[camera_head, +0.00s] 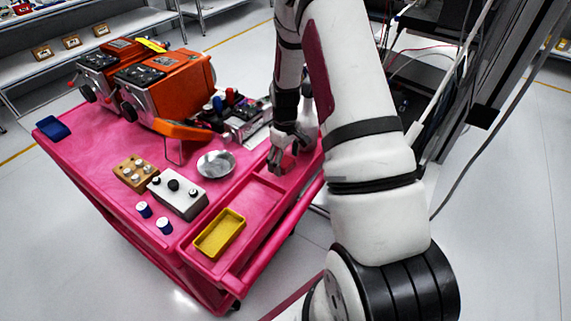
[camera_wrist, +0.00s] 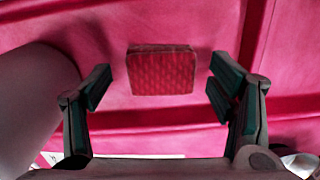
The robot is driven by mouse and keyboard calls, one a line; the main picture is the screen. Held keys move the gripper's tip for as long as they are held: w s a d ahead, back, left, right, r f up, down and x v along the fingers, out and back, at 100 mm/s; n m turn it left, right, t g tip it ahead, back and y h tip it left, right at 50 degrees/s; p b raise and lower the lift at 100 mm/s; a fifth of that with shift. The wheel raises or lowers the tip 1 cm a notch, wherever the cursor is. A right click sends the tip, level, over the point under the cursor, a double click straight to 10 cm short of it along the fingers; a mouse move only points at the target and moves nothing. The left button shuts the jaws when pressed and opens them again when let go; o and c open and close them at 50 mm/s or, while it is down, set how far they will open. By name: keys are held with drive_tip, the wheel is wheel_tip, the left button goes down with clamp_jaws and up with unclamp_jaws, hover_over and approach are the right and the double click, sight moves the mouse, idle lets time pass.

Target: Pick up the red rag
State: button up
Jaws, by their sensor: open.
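The red rag (camera_wrist: 161,71) shows in the wrist view as a small textured red block lying flat on the pink cart's surface. My gripper (camera_wrist: 160,90) is open, with one finger on each side of the rag in the picture. The fingers do not touch it, and clear pink surface shows on both sides. In the head view my gripper (camera_head: 283,160) points down over the right part of the pink cart (camera_head: 110,190).
A silver bowl (camera_head: 216,164) stands left of my gripper. Orange machines (camera_head: 168,88) stand at the back. A yellow tray (camera_head: 219,234), a grey button box (camera_head: 178,194) and a wooden block (camera_head: 135,172) sit toward the front. A blue item (camera_head: 53,128) lies at the left corner.

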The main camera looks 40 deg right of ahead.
sight(285, 161)
drive_tip(key=c, duration=1)
wheel_tip(285, 161, up, 10)
drive_tip(key=shift+b, duration=0.35)
drive_tip(key=shift+c, duration=0.6)
